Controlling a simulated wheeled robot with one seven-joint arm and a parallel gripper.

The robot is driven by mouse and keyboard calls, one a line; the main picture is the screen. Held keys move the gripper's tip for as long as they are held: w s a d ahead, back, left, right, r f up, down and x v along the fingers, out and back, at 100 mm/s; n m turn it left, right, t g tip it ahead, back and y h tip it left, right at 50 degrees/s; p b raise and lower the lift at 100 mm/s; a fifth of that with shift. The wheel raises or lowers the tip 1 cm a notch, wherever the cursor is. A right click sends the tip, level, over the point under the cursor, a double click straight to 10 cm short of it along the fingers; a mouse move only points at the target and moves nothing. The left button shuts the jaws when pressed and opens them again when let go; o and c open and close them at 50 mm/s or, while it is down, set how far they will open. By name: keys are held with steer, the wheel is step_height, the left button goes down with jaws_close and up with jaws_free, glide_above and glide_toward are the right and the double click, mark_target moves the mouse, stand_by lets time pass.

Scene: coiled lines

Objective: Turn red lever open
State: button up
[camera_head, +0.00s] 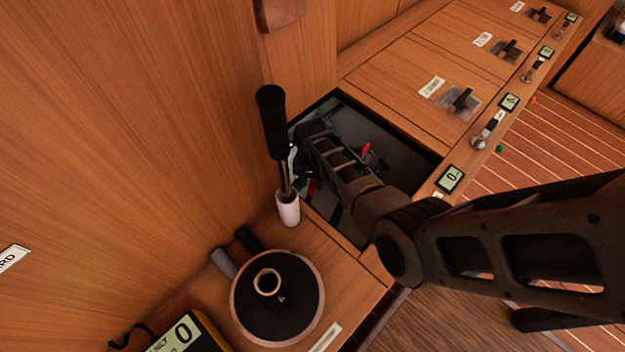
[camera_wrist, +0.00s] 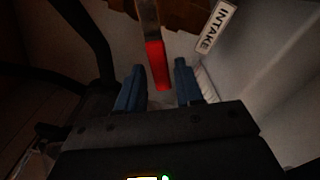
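The red lever (camera_wrist: 157,66) shows in the wrist view, its red grip hanging down from a metal shank. My gripper (camera_wrist: 158,78) is open, with one blue finger on each side of the grip's lower end. Gaps show between the grip and both fingers; I cannot tell how deep the grip sits between them. A white label reading INTAKE (camera_wrist: 215,27) is to the lever's right. In the head view my arm reaches into an open compartment (camera_head: 408,143), and my wrist hides most of the gripper. Two red parts show there; I cannot tell which is this lever.
A black-handled rod in a white holder (camera_head: 287,208) stands at the compartment's left edge. A round black winch-like disc (camera_head: 277,300) sits in front. Closed wooden panels with black latches (camera_head: 462,101) run to the back right. The compartment's walls are close around my gripper.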

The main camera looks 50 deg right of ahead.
mark_target(312, 185)
steer(key=shift+o, duration=0.8)
steer(key=shift+r, duration=0.1)
step_height(312, 185, up, 8)
steer(key=p, duration=0.4)
steer(key=shift+f, duration=0.2)
